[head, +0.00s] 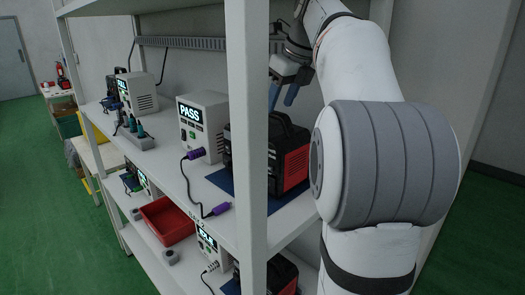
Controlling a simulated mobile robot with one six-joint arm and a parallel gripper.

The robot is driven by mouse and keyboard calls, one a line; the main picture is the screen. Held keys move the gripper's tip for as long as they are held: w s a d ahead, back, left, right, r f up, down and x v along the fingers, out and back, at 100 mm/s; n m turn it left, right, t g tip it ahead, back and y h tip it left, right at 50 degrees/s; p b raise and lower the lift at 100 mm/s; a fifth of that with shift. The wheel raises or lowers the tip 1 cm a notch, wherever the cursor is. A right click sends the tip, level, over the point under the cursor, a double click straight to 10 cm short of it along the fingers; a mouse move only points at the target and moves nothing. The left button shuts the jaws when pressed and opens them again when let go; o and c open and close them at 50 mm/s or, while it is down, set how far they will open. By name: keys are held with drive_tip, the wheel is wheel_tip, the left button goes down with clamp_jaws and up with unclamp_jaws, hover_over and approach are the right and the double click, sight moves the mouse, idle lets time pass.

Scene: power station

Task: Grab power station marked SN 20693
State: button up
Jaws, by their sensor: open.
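A black and red power station (285,155) with a top handle stands on a blue mat (222,181) on the upper shelf, partly hidden by a white shelf post. I cannot read a serial number on it. Another black and red unit (281,277) shows on the lower shelf, mostly cut off. My gripper (283,97) has blue fingers pointing down above the upper unit, near its handle. It is open, and one finger is partly behind the post. I see nothing held in it.
A white tester (203,126) reading PASS stands left of the upper unit, with a purple-plugged cable (194,185) near the shelf's front edge. The shelf post (248,130) stands in front. A red bin (168,220) and another tester (211,247) are on the lower shelf.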

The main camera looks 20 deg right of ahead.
drive_tip(key=w, duration=0.1)
drive_tip(key=w+a, duration=0.1)
drive_tip(key=w, duration=0.1)
drive_tip(key=shift+w+a+f+p, duration=0.15)
drive_tip(key=shift+f+p, duration=0.05)
drive_tip(key=shift+p, duration=0.2)
drive_tip(key=shift+x, duration=0.85)
drive_tip(key=shift+f, duration=0.5)
drive_tip(key=shift+f, duration=0.25)
clamp_jaws()
drive_tip(key=shift+r, duration=0.2)
idle(0.3)
